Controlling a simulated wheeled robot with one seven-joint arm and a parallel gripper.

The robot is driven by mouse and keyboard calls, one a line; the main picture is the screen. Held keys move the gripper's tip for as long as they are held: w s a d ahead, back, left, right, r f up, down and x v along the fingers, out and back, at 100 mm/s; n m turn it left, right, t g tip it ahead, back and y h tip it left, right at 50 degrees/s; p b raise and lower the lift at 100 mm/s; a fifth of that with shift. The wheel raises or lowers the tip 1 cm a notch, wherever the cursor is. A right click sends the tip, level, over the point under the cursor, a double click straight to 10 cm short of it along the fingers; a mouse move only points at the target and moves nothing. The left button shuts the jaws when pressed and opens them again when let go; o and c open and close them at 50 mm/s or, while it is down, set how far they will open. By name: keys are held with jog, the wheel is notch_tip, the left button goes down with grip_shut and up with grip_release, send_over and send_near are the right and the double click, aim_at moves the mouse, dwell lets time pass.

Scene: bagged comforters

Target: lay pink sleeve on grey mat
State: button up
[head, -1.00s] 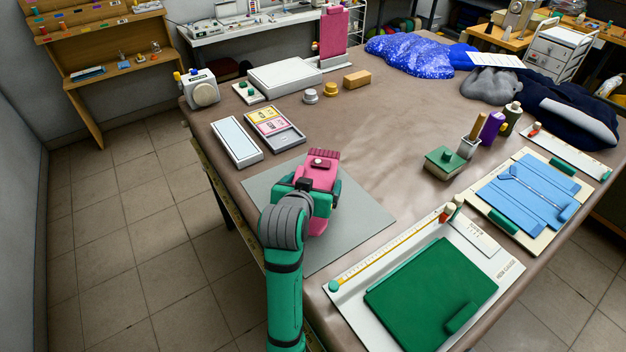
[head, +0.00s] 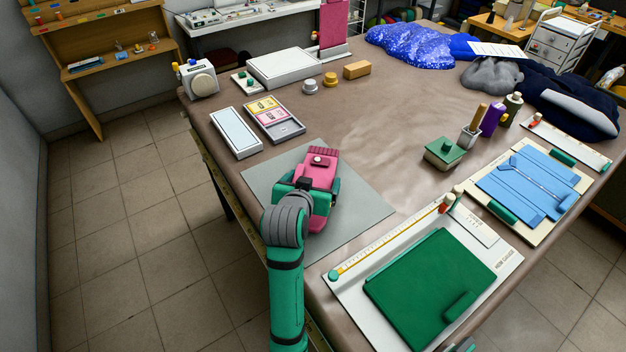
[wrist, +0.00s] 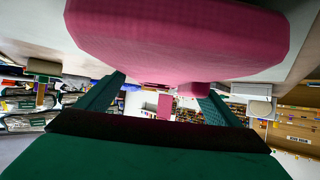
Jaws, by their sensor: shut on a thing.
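The pink sleeve (head: 321,170) has a ribbed cuff at its far end and a small pale-topped knob on it. It is over the grey mat (head: 358,207), at the near left of the table. My gripper (head: 308,186) is shut on the pink sleeve. In the wrist view the sleeve (wrist: 180,35) fills the top, with the green fingers (wrist: 160,100) on either side below it. I cannot tell whether the sleeve touches the mat. My gripper and arm hide part of the sleeve and mat.
A white tray (head: 236,131) and a card box (head: 285,131) stand beyond the mat. A white board with a green folded cloth (head: 430,275) lies to the right. A green block (head: 445,152) and bottles stand farther right. The table's middle is clear.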

jog(key=shift+f, duration=0.45)
jog(key=o, duration=1)
jog(key=shift+s+a+r, duration=0.2)
jog(key=shift+s+r, duration=0.5)
jog(key=shift+s+a+r, duration=0.15)
jog(key=shift+s+r, duration=0.6)
jog(key=shift+s+a+r, duration=0.2)
jog(key=shift+s+r, duration=0.5)
